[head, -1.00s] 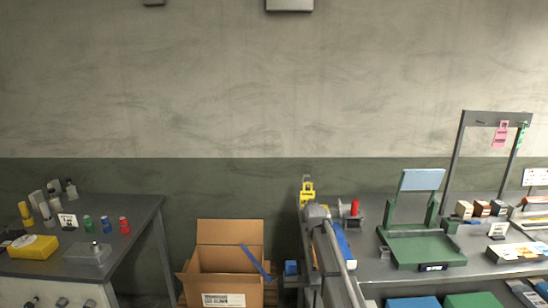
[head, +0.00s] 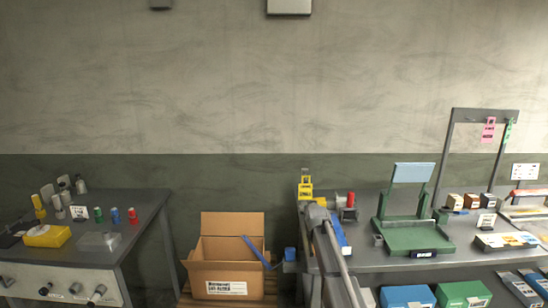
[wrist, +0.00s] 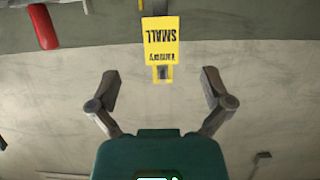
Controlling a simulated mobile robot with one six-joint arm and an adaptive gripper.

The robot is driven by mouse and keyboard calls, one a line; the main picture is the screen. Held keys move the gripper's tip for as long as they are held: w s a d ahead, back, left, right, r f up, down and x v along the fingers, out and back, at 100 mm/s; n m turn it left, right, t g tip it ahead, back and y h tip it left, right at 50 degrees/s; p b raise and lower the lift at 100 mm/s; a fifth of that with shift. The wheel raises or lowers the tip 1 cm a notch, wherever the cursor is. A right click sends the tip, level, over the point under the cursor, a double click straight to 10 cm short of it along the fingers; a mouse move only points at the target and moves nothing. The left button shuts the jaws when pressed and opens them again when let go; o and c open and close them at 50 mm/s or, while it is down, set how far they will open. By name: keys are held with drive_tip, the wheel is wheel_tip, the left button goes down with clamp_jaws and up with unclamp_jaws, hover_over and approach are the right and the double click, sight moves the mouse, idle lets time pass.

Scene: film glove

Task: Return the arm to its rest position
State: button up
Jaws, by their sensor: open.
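My gripper (wrist: 160,80) is open and empty in the wrist view, its two dark fingers spread wide apart. Beyond the fingers, an upside-down yellow sign reading "SMALL" (wrist: 161,42) appears against the wall, with no finger touching it. In the head view my grey arm (head: 330,245) reaches up from the bottom, over the left end of the right bench (head: 372,261). A yellow stand (head: 305,187) shows just behind the arm.
A red cylinder (head: 351,199) and a green fixture (head: 410,235) stand on the right bench. An open cardboard box (head: 225,275) with a blue strip (head: 256,251) sits between the benches. The left table (head: 140,225) holds bottles and a yellow box (head: 47,236).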

drive_tip(key=s+f+g, duration=0.4)
drive_tip(key=s, duration=1.1)
drive_tip(key=s+d+f+g, duration=0.1)
drive_tip(key=s+f+g, duration=0.3)
drive_tip(key=s, duration=1.2)
drive_tip(key=s+d+f+g, duration=0.1)
drive_tip(key=s+f+g, duration=0.3)
drive_tip(key=s, duration=1.2)
drive_tip(key=shift+s+g, duration=0.2)
drive_tip(key=shift+g, duration=0.7)
